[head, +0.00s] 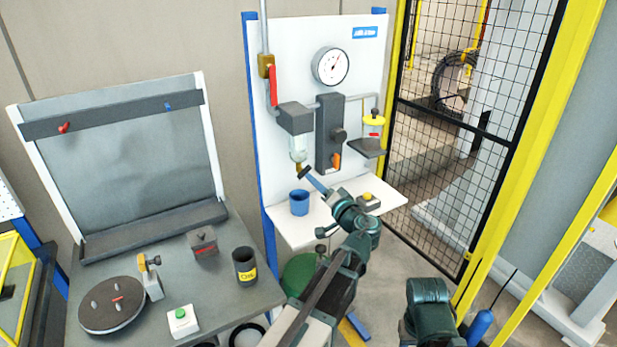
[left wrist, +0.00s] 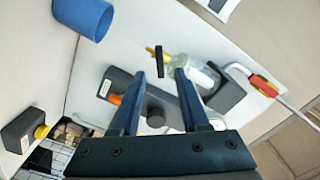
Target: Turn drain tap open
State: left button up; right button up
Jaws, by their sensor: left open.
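The drain tap (head: 298,165) is a small brass fitting with a dark lever, under the clear filter bowl (head: 297,149) on the white panel. In the left wrist view the tap's black lever (left wrist: 159,62) stands between and just beyond the fingertips, with the clear bowl (left wrist: 205,78) behind to the right. My left gripper (head: 308,175) is right at the tap; its two blue fingers (left wrist: 159,76) are apart, one on each side of the lever, and I see no clear contact. My right gripper is out of view; only my right arm shows at the lower right.
A blue cup (head: 299,203) stands on the white shelf (head: 290,232) below the tap. A dark block with an orange knob (head: 336,160), a gauge (head: 331,66) and a red-handled valve (head: 272,84) are nearby on the panel. A yellow-topped button box (head: 367,199) sits on the shelf.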

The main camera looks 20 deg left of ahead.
aim_at(304, 172)
pick_arm(q)
jog(key=shift+x, duration=2.3)
grip_shut()
